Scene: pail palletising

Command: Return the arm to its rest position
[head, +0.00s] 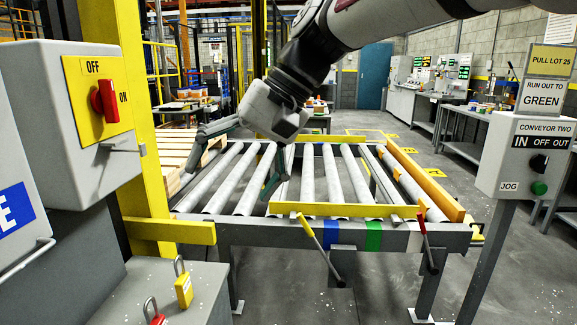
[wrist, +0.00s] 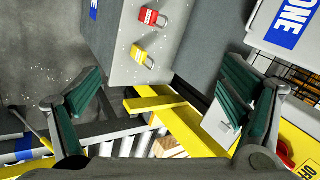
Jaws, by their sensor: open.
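My gripper (head: 235,155) hangs over the left part of the roller conveyor (head: 308,180) in the head view, at the end of my arm reaching in from the top right. Its green-padded fingers are spread wide, with nothing between them. In the wrist view my gripper (wrist: 158,105) also shows open and empty, facing the grey cabinet with the padlocks and the yellow post and rail. My arm is bent and away from any pail. No pail is in its grasp.
A grey box with a red OFF/ON switch (head: 104,101) stands at left. Yellow (head: 183,290) and red (head: 154,315) padlocks lie below it. A wooden pallet (head: 185,150) is behind the rollers. A conveyor control box (head: 530,155) stands right. Yellow-handled (head: 318,245) and red-handled (head: 428,245) levers front the conveyor.

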